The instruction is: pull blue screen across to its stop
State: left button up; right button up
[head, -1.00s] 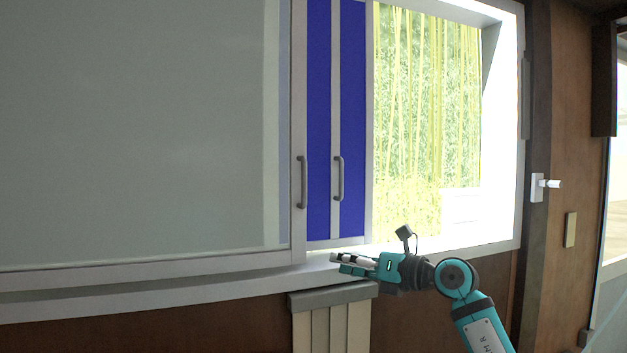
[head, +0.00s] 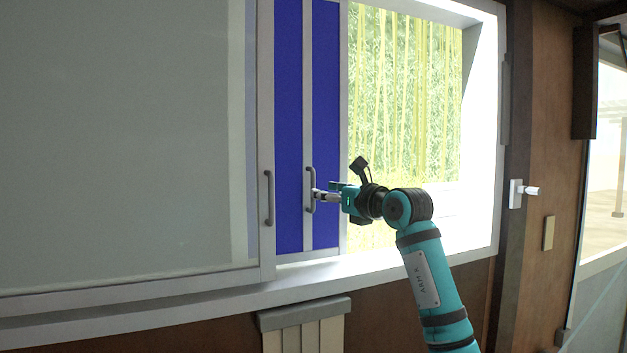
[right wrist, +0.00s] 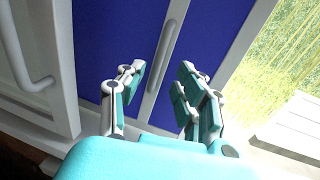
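The blue screen (head: 325,100) shows as two upright blue strips with a pale stile between them. It stands partly behind a large pale screen (head: 120,140) on the left. Its grey bar handle (head: 308,188) is on the pale stile and also shows in the right wrist view (right wrist: 168,55). My right gripper (head: 318,196) is at the handle's right side in the head view. In the right wrist view its fingers (right wrist: 162,85) are open, with the handle lined up between them. I cannot tell whether they touch it. My left gripper is out of view.
The pale screen has its own grey handle (head: 268,198) close to the left. An open window with bamboo outside (head: 405,100) lies to the right. A sill (head: 380,262) runs below. A slatted grey-topped thing (head: 305,315) stands under the sill.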

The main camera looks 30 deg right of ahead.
aim_at(313, 206)
jog(key=w, duration=0.1)
jog(key=w+p, duration=0.1)
jog(key=w, duration=0.1)
jog(key=w+a+p, duration=0.1)
jog(key=w, duration=0.1)
jog(key=shift+w, duration=0.25)
jog(key=shift+c, duration=0.6)
grip_shut()
jog(key=shift+w, duration=0.1)
